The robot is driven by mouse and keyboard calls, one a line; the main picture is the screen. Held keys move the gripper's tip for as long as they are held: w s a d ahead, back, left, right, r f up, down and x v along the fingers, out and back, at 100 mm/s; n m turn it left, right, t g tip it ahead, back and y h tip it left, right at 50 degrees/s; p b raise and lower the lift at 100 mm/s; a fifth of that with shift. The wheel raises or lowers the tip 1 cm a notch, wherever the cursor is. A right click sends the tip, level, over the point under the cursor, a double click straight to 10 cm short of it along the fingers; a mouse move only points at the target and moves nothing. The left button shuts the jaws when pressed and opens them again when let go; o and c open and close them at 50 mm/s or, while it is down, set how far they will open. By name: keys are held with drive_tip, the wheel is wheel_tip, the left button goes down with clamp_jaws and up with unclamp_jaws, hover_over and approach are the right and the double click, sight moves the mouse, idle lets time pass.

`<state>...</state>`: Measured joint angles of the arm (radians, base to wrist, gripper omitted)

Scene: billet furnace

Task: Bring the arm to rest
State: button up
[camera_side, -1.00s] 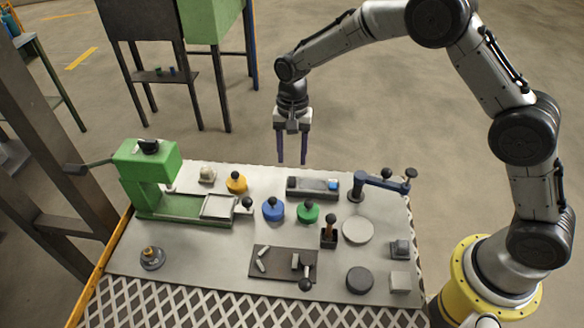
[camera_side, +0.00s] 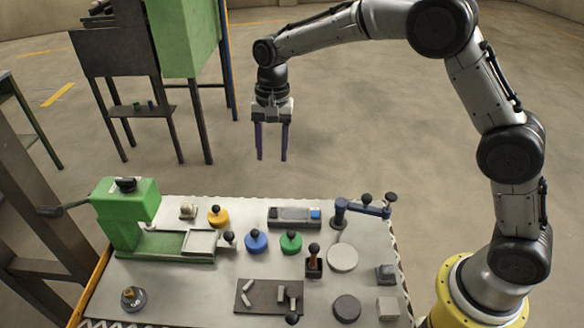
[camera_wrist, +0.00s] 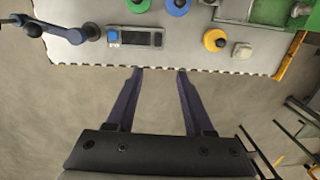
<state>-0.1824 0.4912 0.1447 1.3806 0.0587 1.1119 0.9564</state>
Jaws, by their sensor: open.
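My gripper (camera_side: 271,157) hangs in the air behind the far edge of the work table, pointing down. Its two long purple fingers are apart with nothing between them. In the wrist view the open fingers (camera_wrist: 160,70) show over bare floor, their tips near the table's edge. My arm arches from the yellow base at the right of the side view over to the gripper.
The table (camera_side: 190,285) holds a green press (camera_side: 130,215), yellow (camera_side: 218,217), blue (camera_side: 256,242) and green (camera_side: 291,242) knobbed discs, a grey box with a blue button (camera_side: 293,217) and a blue lever arm (camera_side: 362,208). A green cabinet (camera_side: 185,38) stands behind. Floor around my gripper is clear.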

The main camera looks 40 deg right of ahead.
drive_tip(key=s+d+r+n+t, duration=0.1)
drive_tip(key=s+d+r+t, duration=0.15)
drive_tip(key=s+r, duration=0.5)
drive_tip(key=s+d+r+t, duration=0.2)
drive_tip(key=s+d+r, duration=0.3)
drive_tip(key=r, duration=0.4)
drive_tip(key=s+d+f+n, duration=0.1)
drive_tip(key=s+f+n, duration=0.2)
drive_tip(key=s, duration=0.7)
drive_tip(key=s+d+f+n+t, duration=0.1)
drive_tip(key=s+f+n, duration=0.3)
drive_tip(key=s, duration=0.5)
drive_tip(key=shift+s+d+n+h, duration=0.3)
drive_tip(key=shift+s+d+n, duration=0.1)
drive_tip(key=shift+n, duration=0.2)
